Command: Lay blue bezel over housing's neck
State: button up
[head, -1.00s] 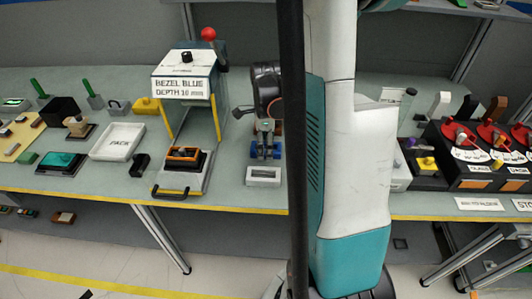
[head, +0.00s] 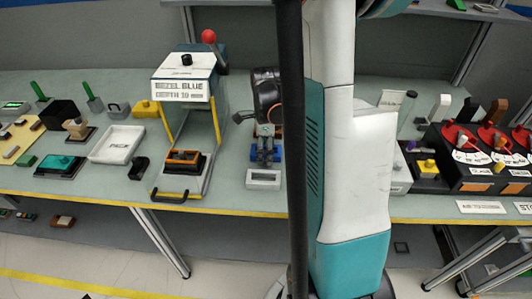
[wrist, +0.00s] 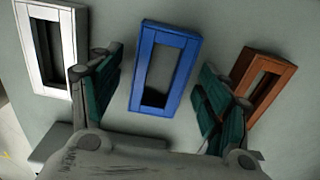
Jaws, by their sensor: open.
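The blue bezel (wrist: 144,65), a rectangular frame with an open middle, lies on the bench between my fingers in the wrist view. In the head view, its blue edge (head: 254,155) shows beside my fingers, which partly hide it. My gripper (wrist: 163,65) is open, one finger on each side of the bezel, with gaps between. It also shows in the head view (head: 266,154), pointing down. A dark block with an orange rim (head: 184,157), perhaps the housing, sits under the press; its neck is too small to make out.
A white bezel (wrist: 48,50) lies left of the blue one and an orange-brown bezel (wrist: 262,80) right of it. The press (head: 186,78) reads "BEZEL BLUE, DEPTH 10 mm". A white tray (head: 98,157) and small black part (head: 139,168) stand left of it.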

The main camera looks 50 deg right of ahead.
jog(key=c, duration=1)
jog(key=shift+r, duration=0.2)
